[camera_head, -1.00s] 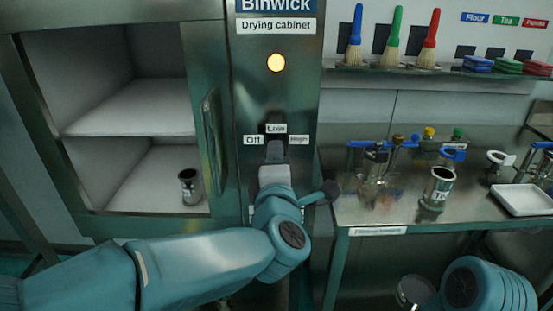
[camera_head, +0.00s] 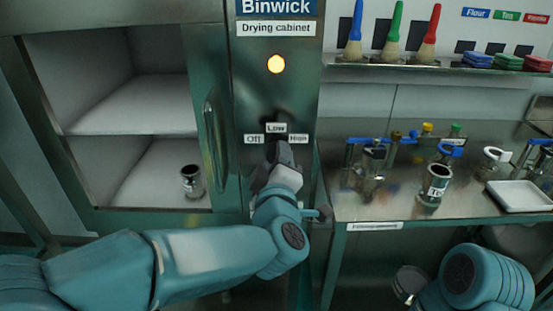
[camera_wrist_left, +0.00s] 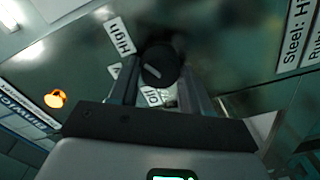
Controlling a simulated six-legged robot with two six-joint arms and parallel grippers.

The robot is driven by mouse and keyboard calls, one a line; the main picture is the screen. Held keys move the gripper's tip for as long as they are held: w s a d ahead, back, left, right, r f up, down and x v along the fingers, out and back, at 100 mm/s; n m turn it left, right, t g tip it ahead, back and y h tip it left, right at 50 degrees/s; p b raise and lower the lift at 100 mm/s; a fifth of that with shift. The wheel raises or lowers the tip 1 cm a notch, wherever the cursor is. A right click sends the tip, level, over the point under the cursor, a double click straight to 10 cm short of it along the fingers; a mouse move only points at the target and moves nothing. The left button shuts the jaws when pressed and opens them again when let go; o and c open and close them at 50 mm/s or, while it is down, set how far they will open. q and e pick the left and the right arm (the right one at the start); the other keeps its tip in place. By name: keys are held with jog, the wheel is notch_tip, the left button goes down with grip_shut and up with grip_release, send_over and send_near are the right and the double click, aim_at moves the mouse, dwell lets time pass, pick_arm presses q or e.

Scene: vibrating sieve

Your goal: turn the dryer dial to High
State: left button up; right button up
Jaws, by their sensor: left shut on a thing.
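The drying cabinet's control panel (camera_head: 302,90) carries the labels Off (camera_head: 254,139), Low (camera_head: 276,127) and High (camera_head: 299,138). The dial (camera_wrist_left: 160,65) is a dark round knob with a pale pointer line in the left wrist view. In that view the High label (camera_wrist_left: 120,36) is at its upper left and the Off label (camera_wrist_left: 152,95) is below it. My left gripper (camera_head: 284,152) is shut on the dial, with a finger on each side of it. It hides most of the dial in the head view. My right gripper is not in view.
A yellow lamp (camera_head: 276,64) glows above the dial. The cabinet stands open at left, with a metal cup (camera_head: 191,182) on its lower shelf and a handle (camera_head: 215,140) beside the panel. A steel bench at right holds jars (camera_head: 436,184) and a white tray (camera_head: 522,196).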

pick_arm(q)
jog(key=shift+a+r, duration=0.1)
jog(key=shift+r, duration=0.15)
jog(key=o, duration=0.9)
jog(key=shift+w, duration=0.1)
jog(key=shift+o, duration=0.9)
jog(key=shift+f, duration=0.15)
jog(key=shift+f, duration=0.15)
